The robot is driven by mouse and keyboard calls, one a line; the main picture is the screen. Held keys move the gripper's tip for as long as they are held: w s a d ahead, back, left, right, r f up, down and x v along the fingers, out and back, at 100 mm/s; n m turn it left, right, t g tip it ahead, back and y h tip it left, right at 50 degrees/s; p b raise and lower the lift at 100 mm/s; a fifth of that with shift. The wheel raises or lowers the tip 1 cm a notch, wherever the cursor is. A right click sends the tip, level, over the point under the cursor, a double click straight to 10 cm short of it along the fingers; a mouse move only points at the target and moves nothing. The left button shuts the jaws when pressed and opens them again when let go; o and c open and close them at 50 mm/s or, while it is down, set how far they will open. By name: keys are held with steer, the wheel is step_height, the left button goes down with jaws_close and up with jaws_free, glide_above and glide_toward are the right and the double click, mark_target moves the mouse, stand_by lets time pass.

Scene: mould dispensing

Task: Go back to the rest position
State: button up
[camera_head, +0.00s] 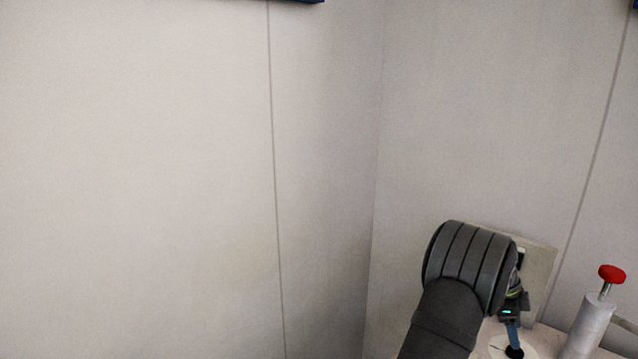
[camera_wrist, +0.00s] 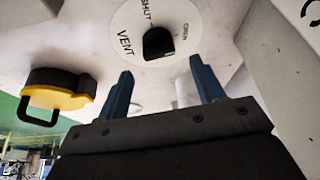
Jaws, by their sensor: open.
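My gripper (camera_wrist: 157,88) is open and empty in the wrist view, its two blue fingers spread apart. Beyond the fingertips is a black knob (camera_wrist: 159,43) on a round white label that reads "VENT" and "SHUT". I cannot tell whether the fingers touch anything, but a gap shows between them and the knob. In the head view my arm reaches up at the lower right and hides most of my gripper. A blue finger (camera_head: 513,335) shows there above a small dark knob (camera_head: 514,352) on the white label.
A grey cylinder (camera_head: 590,326) with a red knob (camera_head: 612,274) stands to the right of my arm. A yellow and black fitting (camera_wrist: 58,92) with a handle lies left in the wrist view. Pale walls (camera_head: 150,180) fill the head view, with free room left of my arm.

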steer(key=shift+x, duration=2.2)
steer(key=shift+r, duration=0.1)
steer(key=v, duration=1.8)
steer(key=x, duration=1.7)
steer(key=shift+d+f, duration=0.1)
steer(key=shift+f, duration=0.25)
steer(key=shift+s+d+f, duration=0.1)
steer(key=shift+f, duration=0.15)
steer(key=n+t, duration=0.1)
steer(key=n, duration=0.2)
steer(key=shift+r+n+h, duration=0.1)
steer(key=shift+n+h, duration=0.3)
steer(key=n+t, duration=0.2)
steer(key=n, duration=0.3)
steer(key=shift+s, duration=0.15)
steer(key=shift+n+t+y, duration=0.3)
steer(key=shift+n+t, duration=0.6)
steer(key=shift+n, duration=1.3)
steer(key=shift+n+t+y, duration=0.5)
steer(key=shift+n+t, duration=0.1)
steer(key=shift+n, duration=1.5)
